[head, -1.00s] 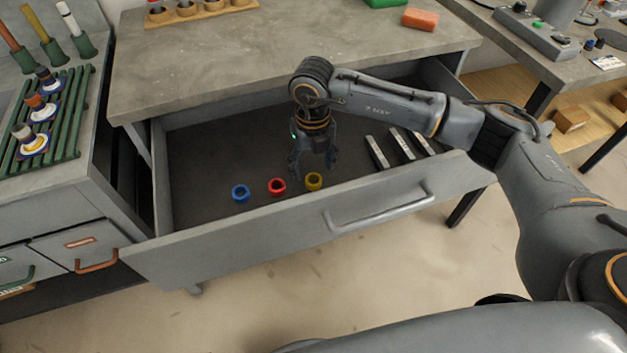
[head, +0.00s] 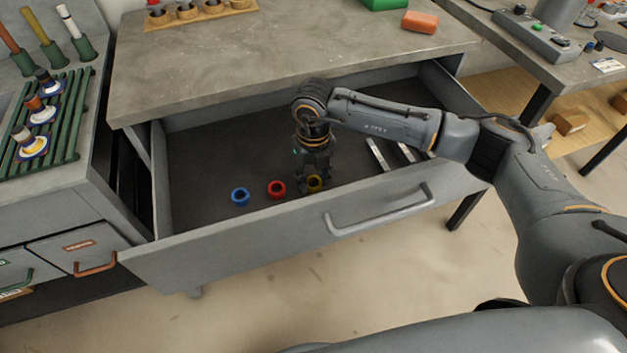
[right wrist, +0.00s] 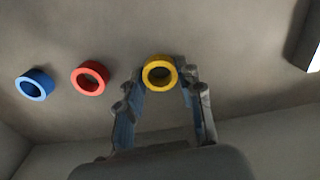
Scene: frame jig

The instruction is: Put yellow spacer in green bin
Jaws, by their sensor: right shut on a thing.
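The yellow spacer (head: 315,183) is a short ring in the open drawer (head: 230,235), at the right end of a row of rings. My right gripper (head: 313,184) reaches down into the drawer and is shut on the yellow spacer. In the right wrist view the yellow spacer (right wrist: 160,72) sits between the two fingertips (right wrist: 160,80). It appears to be at the drawer floor. A green block-like container (head: 384,3) shows only in part at the top edge of the head view; I cannot tell if it is the green bin. My left gripper is not in view.
A red ring (head: 277,189) and a blue ring (head: 240,197) lie left of the yellow one. Pale bars (head: 378,155) lie to the right in the drawer. An orange block (head: 420,21) lies on the grey worktop (head: 230,70), which is mostly clear.

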